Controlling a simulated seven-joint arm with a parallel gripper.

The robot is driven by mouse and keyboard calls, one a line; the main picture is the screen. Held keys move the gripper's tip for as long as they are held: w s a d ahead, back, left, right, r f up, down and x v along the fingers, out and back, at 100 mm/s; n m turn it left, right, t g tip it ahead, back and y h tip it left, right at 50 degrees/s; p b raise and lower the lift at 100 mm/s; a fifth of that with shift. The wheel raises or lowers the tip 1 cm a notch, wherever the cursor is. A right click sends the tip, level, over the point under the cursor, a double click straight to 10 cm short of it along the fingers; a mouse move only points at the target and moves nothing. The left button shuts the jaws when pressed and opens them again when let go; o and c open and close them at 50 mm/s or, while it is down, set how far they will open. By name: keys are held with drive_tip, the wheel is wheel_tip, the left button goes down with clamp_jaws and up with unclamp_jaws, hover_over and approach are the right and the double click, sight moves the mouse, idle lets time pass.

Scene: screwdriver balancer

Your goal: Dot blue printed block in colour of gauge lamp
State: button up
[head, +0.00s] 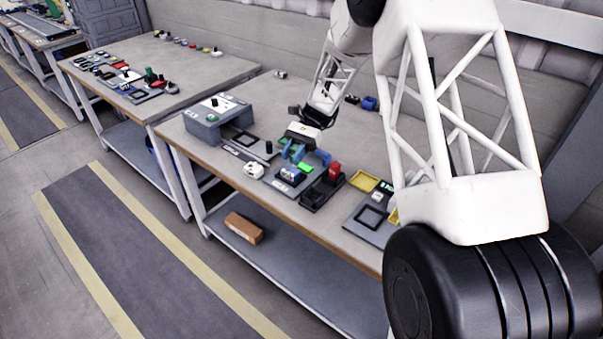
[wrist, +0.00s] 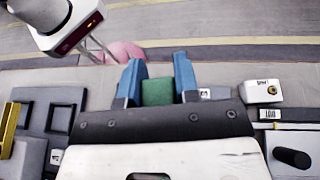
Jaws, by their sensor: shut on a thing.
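My gripper (head: 292,153) is low over the near table, its blue fingers shut on a green block-like thing. In the wrist view the green thing (wrist: 158,92) sits between the two blue fingers (wrist: 157,84); its lower part is hidden by the gripper body. In the head view, a bright green patch (head: 305,168) shows just right of the fingers; I cannot tell whether it is the gauge lamp. A small blue and white piece (head: 291,174) lies on a grey plate below the fingers. Another blue piece (head: 322,157) stands to the right. I cannot make out which is the printed block.
A red piece (head: 334,170) stands in a black tray (head: 316,194). A white device (head: 254,170) is left of the gripper; it also shows in the wrist view (wrist: 261,91). A grey box (head: 217,118), a yellow tray (head: 363,181) and a framed plate (head: 371,217) surround the workspace.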

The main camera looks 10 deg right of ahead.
drive_tip(key=shift+w+a+r+m+t+y, duration=0.1)
drive_tip(key=shift+w+r+m+t+y, duration=0.2)
drive_tip(key=shift+w, duration=0.5)
drive_tip(key=shift+w+a+r+m+t+y, duration=0.15)
drive_tip(key=shift+w+r+m+y, duration=0.25)
drive_tip(key=shift+w, duration=0.4)
drive_tip(key=shift+f, duration=0.25)
drive_tip(key=shift+f, duration=3.1)
drive_tip(key=o, duration=0.4)
drive_tip(key=c, duration=0.4)
drive_tip(key=shift+f, duration=0.25)
